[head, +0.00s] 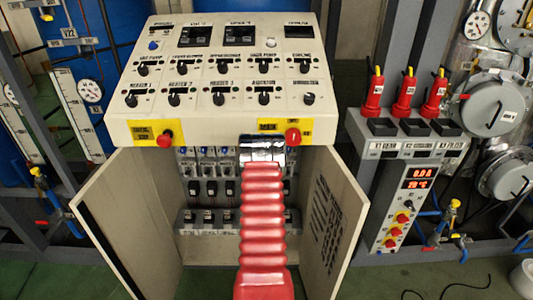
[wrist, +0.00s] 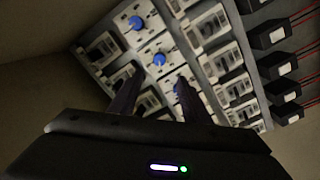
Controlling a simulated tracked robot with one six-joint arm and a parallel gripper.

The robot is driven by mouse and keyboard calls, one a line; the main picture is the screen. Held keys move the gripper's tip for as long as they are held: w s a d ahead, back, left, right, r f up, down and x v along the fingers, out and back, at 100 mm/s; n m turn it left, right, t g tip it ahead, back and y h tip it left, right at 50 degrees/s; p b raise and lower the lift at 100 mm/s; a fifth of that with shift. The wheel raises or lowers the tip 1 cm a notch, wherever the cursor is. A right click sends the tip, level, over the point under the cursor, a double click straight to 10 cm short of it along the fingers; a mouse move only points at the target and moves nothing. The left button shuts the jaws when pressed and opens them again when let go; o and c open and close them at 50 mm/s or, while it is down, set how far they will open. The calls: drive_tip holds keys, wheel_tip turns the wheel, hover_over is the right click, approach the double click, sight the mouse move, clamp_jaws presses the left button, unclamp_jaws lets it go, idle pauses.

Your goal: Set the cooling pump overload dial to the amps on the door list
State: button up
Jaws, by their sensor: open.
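The control cabinet (head: 213,120) stands with both lower doors open. The door list (head: 326,215) is dark printed lines inside the right door, too small to read. In the wrist view, white relay units carry an upper blue dial (wrist: 136,23), a middle blue dial (wrist: 159,59) and a lower blue dial, partly hidden by my right finger. I cannot tell which is the cooling pump's, nor read their settings. My gripper (wrist: 157,82) is open and empty, its fingers pointing at the dial column, with the middle dial beyond the gap. In the head view the gripper is hidden behind my red arm.
Several black blocks (wrist: 271,34) with red wires line the right of the panel in the wrist view. The left door (head: 125,215) and right door flank the opening. A power unit (head: 410,190) stands at right.

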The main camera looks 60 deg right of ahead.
drive_tip(key=shift+d, duration=0.1)
drive_tip(key=x, duration=1.3)
drive_tip(key=shift+w+d, duration=0.2)
drive_tip(key=shift+d, duration=0.1)
drive_tip(key=shift+w+f, duration=0.1)
drive_tip(key=c, duration=1)
